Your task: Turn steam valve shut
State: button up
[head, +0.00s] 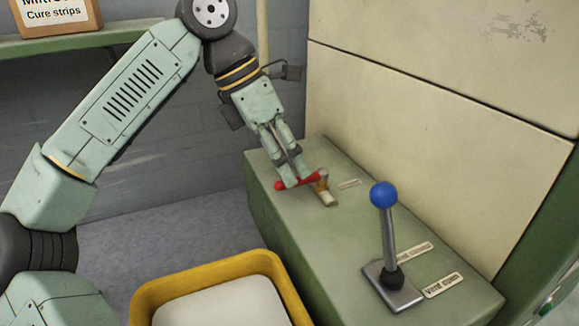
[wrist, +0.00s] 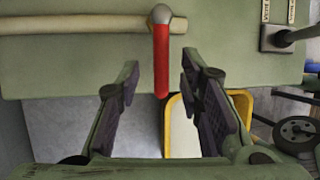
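The steam valve's red handle (head: 312,177) sits at the far end of the green cabinet top, beside a short tan pipe (head: 328,199). In the wrist view the red handle (wrist: 161,60) extends from a grey round pivot (wrist: 160,14) and lies crosswise to the tan pipe (wrist: 75,23). My gripper (head: 295,182) is down at the handle. In the wrist view my gripper (wrist: 159,78) is open, with the handle between its two fingers and gaps on both sides. In the head view the fingers cover part of the handle.
A blue-knobbed lever (head: 384,195) stands on the near part of the cabinet (head: 290,235), beside vent labels (head: 443,285). A yellow bin (head: 150,290) is on the floor in front. A cream panel (head: 430,120) rises behind the cabinet. A shelf with a box (head: 55,14) is at upper left.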

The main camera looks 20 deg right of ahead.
jog(key=v, duration=1)
jog(key=shift+r, duration=0.2)
jog(key=shift+a, duration=0.1)
